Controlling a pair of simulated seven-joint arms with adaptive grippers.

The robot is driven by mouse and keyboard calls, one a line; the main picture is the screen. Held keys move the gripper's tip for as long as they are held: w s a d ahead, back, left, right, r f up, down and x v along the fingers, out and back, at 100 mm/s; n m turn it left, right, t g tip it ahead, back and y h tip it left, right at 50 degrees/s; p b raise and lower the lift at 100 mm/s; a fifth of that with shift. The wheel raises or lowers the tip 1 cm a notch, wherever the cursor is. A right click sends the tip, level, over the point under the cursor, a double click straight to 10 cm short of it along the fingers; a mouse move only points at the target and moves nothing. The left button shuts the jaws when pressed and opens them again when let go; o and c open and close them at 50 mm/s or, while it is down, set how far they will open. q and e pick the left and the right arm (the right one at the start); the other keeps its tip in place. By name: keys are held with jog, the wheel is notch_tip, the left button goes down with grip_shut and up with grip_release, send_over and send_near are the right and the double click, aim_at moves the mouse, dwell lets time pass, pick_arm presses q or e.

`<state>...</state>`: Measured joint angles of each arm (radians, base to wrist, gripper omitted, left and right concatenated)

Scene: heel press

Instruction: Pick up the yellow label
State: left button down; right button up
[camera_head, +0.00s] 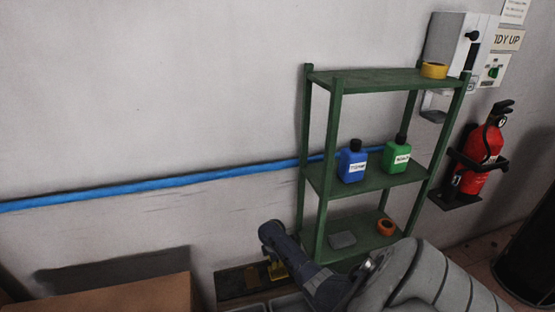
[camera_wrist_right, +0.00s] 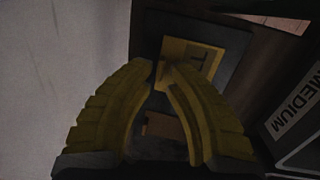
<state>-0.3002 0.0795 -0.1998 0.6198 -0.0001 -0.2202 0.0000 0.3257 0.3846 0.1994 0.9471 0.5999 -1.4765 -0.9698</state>
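The yellow label (camera_wrist_right: 196,58) is a flat square with a dark letter like a T, lying on a dark panel in the right wrist view. My right gripper (camera_wrist_right: 158,68) has yellow ribbed fingers with the tips close together at the label's left edge. I cannot tell whether they pinch the label or only sit over it. In the head view my right gripper (camera_head: 277,270) points down in front of a dark board (camera_head: 232,284) low by the wall, left of the shelf. My left gripper is out of view.
A green shelf (camera_head: 325,205) stands close to my right arm, with a blue bottle (camera_head: 353,163), a green bottle (camera_head: 397,158) and tape rolls. A cardboard box (camera_head: 110,292) is at lower left. A box marked MEDIUM (camera_wrist_right: 297,105) is at right in the wrist view.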

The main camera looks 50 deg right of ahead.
jog(key=shift+d+f, duration=0.15)
jog(key=shift+f, duration=0.8)
grip_shut()
jog(key=shift+r, duration=0.1)
